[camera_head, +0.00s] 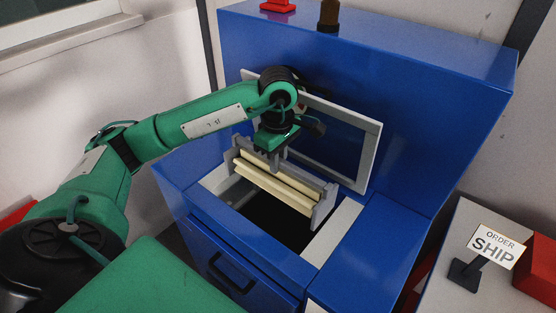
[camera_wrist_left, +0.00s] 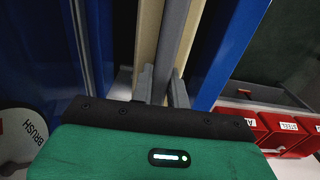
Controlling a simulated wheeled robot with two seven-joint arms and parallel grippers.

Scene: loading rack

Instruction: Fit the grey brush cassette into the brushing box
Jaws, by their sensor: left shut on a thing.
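The brush cassette (camera_head: 272,187) has grey end plates, a grey bar and cream brush strips. It spans the dark opening in the top of the blue brushing box (camera_head: 385,238). The opening has pale strips at its left and right ends. My left gripper (camera_head: 281,156) is above the cassette and shut on its grey bar, near the middle. In the left wrist view the gripper fingers (camera_wrist_left: 161,86) sit on either side of the bar, with the cream strips beside it. I cannot tell whether the end plates touch the box. My right gripper is not in view.
A white-framed window panel (camera_head: 371,160) stands right behind the cassette, against the tall blue housing. A SHIP sign (camera_head: 495,246) and red bins (camera_head: 538,270) are on a side table at right. The left wrist view shows a round BRUSH sign (camera_wrist_left: 22,135) and red labelled bins (camera_wrist_left: 285,132).

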